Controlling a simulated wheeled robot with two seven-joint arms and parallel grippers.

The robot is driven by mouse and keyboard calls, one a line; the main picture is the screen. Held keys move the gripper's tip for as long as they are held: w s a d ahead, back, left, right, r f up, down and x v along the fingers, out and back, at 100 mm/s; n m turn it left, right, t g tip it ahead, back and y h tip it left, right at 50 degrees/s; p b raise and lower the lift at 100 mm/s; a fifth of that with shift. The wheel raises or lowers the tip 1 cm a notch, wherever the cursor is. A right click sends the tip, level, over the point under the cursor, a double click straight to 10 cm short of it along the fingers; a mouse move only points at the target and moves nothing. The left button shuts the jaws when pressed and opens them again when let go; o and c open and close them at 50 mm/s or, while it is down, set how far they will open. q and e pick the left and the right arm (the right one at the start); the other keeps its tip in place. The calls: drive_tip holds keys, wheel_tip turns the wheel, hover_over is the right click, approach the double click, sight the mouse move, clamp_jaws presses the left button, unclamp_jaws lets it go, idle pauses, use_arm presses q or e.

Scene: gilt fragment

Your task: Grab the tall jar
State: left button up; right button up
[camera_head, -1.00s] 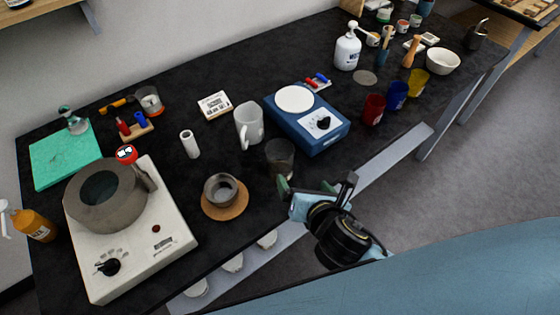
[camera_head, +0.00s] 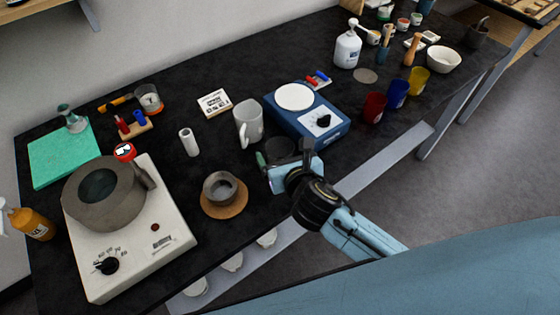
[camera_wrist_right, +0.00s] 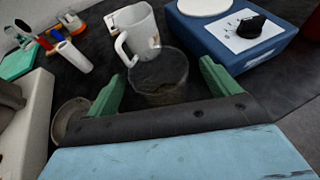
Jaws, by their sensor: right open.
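A dark see-through glass jar (camera_head: 281,147), which I take to be the tall jar, stands upright near the front edge of the black bench. My right gripper (camera_head: 284,157) is open at the jar and hides its lower part in the head view. In the right wrist view the jar (camera_wrist_right: 160,74) shows between the two green fingers (camera_wrist_right: 164,80), with space on both sides. I cannot tell how far the fingers reach along it. My left gripper is not in view.
A white jug (camera_head: 248,122) stands just behind the jar, and a blue stirrer with a white plate (camera_head: 315,135) is behind it to the right. A grey bowl on a cork mat (camera_head: 236,205) lies to the left. The bench's front edge is close.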

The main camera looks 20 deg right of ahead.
sight(275, 144)
drive_tip(key=x, duration=0.4)
drive_tip(key=shift+a, duration=0.1)
drive_tip(key=shift+s, duration=0.1)
drive_tip(key=c, duration=1.1)
